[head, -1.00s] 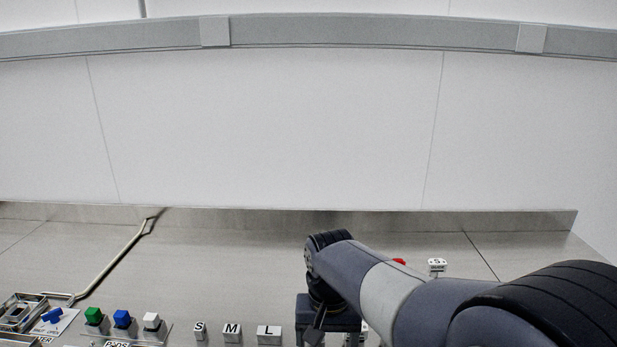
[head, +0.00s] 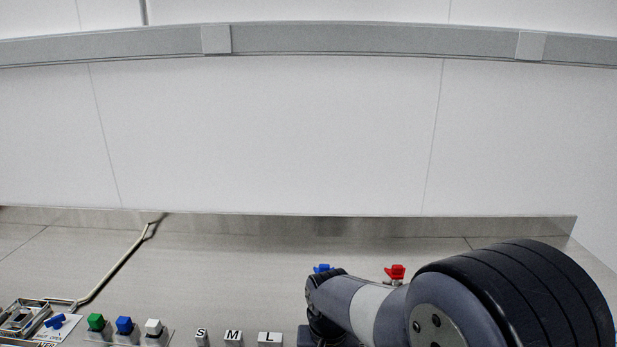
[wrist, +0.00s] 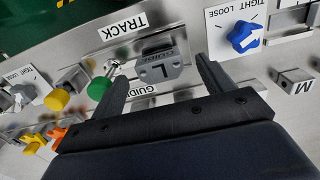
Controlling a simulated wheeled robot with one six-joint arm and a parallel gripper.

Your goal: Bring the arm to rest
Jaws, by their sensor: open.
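My gripper (wrist: 160,88) shows in the wrist view with its two dark fingers spread apart. The gap between them holds nothing that I can see gripped. A grey block marked L and GUIDE (wrist: 162,68) shows between and beyond the fingertips; I cannot tell whether they touch it. In the head view my arm (head: 365,305) reaches over the bench from the lower right, and its gripper end is hidden below the frame.
The wrist view shows a blue TIGHT/LOOSE knob (wrist: 243,36), a green knob (wrist: 99,88) and a yellow knob (wrist: 57,99) nearby. In the head view, blue (head: 323,268) and red (head: 395,272) valve handles stand behind my arm. S, M and L blocks (head: 269,338) line the front.

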